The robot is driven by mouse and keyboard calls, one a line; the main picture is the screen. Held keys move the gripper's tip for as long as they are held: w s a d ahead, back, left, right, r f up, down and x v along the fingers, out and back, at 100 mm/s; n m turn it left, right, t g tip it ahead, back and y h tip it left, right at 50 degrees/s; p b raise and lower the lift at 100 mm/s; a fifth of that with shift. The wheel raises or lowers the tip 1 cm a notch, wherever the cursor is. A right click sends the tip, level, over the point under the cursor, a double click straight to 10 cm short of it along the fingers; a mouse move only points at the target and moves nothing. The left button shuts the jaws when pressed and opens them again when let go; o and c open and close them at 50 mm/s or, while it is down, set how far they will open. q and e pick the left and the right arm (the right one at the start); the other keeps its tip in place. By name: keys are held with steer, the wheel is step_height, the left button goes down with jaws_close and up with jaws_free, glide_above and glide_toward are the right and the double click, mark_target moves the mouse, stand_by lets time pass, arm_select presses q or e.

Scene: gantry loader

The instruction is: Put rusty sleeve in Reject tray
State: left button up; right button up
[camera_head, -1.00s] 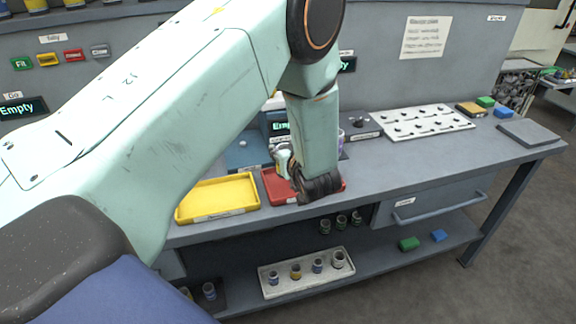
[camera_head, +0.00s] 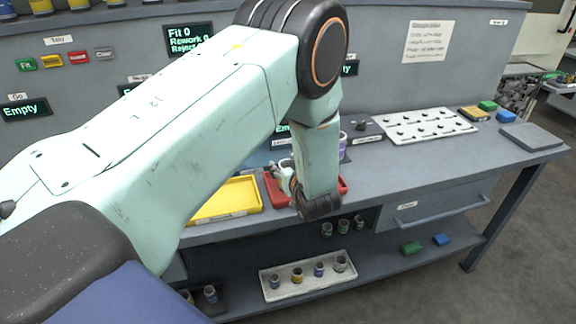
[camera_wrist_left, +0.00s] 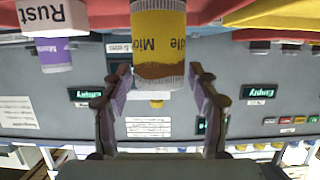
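The rusty sleeve (camera_wrist_left: 158,30) has a yellow band with dark lettering and a brown, rusty end; it shows in the left wrist view, which is upside down. The red tray edge (camera_wrist_left: 108,14) is near the sleeve's lower end, and contact is unclear. My right gripper is out of view.
A yellow tray (camera_head: 228,199) adjoins the red tray on the left. A purple sleeve (camera_wrist_left: 54,56) is beside a white "Rust" label (camera_wrist_left: 48,15). A white pegboard (camera_head: 430,125) lies farther right. Several sleeves stand in a white tray on the lower shelf (camera_head: 380,268).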

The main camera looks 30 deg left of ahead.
arm_select(q)
steer(key=shift+o, duration=0.2)
steer(key=shift+w, duration=0.1)
steer(key=shift+r, duration=0.15)
steer(key=shift+p+v, duration=4.2)
steer(key=shift+v, duration=1.85)
steer(key=s+f+m+g+h, duration=0.2)
steer(key=s+f+m+h, duration=0.1)
steer(key=s+f, duration=0.4)
steer(key=s+f+m+g+h, duration=0.25)
steer(key=s+f, duration=0.25)
steer(key=s, duration=0.4)
steer(key=s+d+m+g+h, duration=0.2)
steer(key=s, duration=0.6)
steer(key=s+d+m+g+h, duration=0.2)
steer(key=s+d+h, duration=0.1)
steer(key=s, duration=0.5)
steer(key=shift+s+f+g, duration=0.15)
steer(key=shift+s+g, duration=0.05)
steer(key=shift+g, duration=0.15)
